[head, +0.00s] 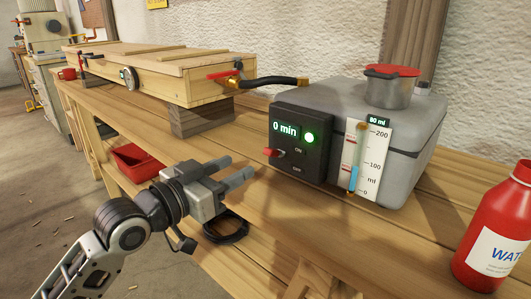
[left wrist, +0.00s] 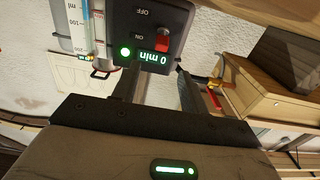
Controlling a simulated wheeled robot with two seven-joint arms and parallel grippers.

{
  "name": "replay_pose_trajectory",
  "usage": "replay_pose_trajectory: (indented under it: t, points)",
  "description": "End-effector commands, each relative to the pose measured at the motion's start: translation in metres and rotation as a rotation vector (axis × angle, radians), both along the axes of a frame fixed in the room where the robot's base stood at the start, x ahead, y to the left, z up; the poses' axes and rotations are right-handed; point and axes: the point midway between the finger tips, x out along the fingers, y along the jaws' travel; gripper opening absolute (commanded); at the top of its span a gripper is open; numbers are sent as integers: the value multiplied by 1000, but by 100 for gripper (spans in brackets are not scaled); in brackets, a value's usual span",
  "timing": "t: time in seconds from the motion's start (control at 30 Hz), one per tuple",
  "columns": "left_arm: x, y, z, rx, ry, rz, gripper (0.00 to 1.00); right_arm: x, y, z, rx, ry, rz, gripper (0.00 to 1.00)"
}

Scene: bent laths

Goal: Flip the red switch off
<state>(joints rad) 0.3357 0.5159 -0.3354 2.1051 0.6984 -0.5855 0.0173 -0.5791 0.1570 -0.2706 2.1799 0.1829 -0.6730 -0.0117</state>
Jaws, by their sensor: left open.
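The red switch (head: 271,152) sticks out from the front of a dark control panel (head: 313,172) on a grey steam box (head: 408,150). Its red tip is level with the ON label, above the OFF label. A green lamp (head: 309,137) is lit beside a "0 min" display. My left gripper (head: 236,171) is open and empty, in front of the panel and to the lower left of the switch, apart from it. In the left wrist view, which is upside down, the switch (left wrist: 163,38) shows beyond the fingers (left wrist: 158,70). My right gripper is not in view.
A gauge (head: 368,165) reading 80 ml is beside the panel. A black hose (head: 275,82) joins the grey box to a long wooden box (head: 155,70). A red water bottle (head: 497,235) stands at right. A red tray (head: 137,160) lies lower left.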

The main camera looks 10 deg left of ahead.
Motion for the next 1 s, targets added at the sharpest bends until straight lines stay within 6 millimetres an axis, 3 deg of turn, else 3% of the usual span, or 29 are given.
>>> replay_pose_trajectory:
  t: [0.2, 0.4, 0.87, 0.9, 1.0]
  points:
    - [39, -30, 0, -2, 0, -1, 44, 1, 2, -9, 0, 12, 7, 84]
    - [65, -48, -1, -1, 1, 0, 44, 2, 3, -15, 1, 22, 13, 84]
    - [77, -56, -1, 2, 1, 1, 44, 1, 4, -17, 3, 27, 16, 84]
    - [77, -56, -1, 2, 1, 1, 41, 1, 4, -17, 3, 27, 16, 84]
    - [77, -56, -1, 1, 2, 1, 13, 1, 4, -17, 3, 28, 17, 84]
